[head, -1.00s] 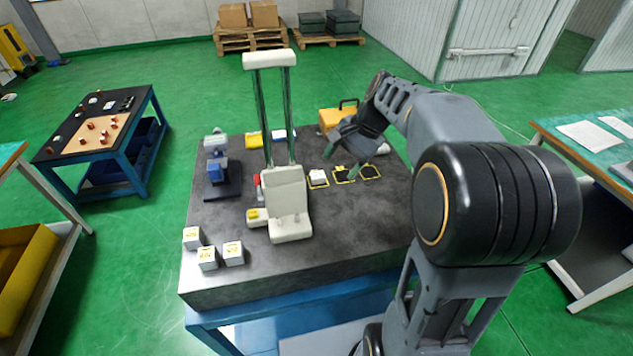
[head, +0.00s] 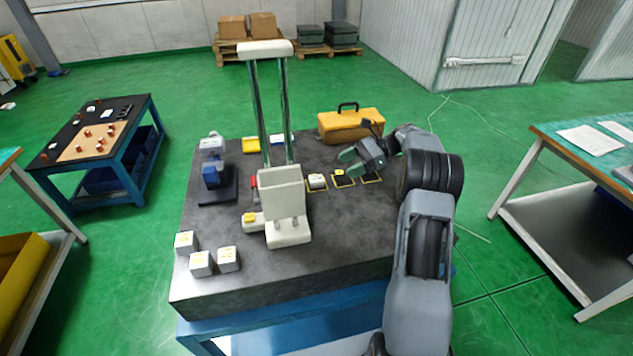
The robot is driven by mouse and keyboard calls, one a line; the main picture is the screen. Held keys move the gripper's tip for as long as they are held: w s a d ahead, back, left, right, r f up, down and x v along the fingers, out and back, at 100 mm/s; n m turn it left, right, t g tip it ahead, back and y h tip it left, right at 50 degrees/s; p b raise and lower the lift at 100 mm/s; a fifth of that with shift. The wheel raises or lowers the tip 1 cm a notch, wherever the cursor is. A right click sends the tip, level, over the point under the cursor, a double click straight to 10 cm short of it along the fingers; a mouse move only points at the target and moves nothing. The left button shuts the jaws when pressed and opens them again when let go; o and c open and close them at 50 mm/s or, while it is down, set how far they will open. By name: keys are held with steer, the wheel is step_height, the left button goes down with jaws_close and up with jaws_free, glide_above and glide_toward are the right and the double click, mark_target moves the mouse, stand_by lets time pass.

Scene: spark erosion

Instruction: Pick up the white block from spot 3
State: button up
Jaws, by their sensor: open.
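A white block (head: 317,181) with a dark marking on top sits on the left one of three yellow-outlined spots on the dark grey table (head: 235,275). The middle spot (head: 345,182) holds a small yellow-topped item, and the right spot (head: 371,180) looks empty. I cannot read the spot numbers. My gripper (head: 350,161) is open and empty, with green fingertips pointing left. In the picture it shows just above the middle and right spots, to the right of the white block and apart from it.
A tall white press frame with two metal columns (head: 285,200) stands left of the spots. A yellow toolbox (head: 350,124) stands behind my gripper. White cubes with yellow labels (head: 201,263) sit front left. A blue device (head: 214,177) stands at the left. The table's front right is clear.

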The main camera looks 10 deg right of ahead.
mark_target(318, 178)
steer(key=p+x, duration=0.1)
steer(key=x, duration=0.8)
steer(key=shift+a, duration=0.4)
steer(key=c, duration=1.1)
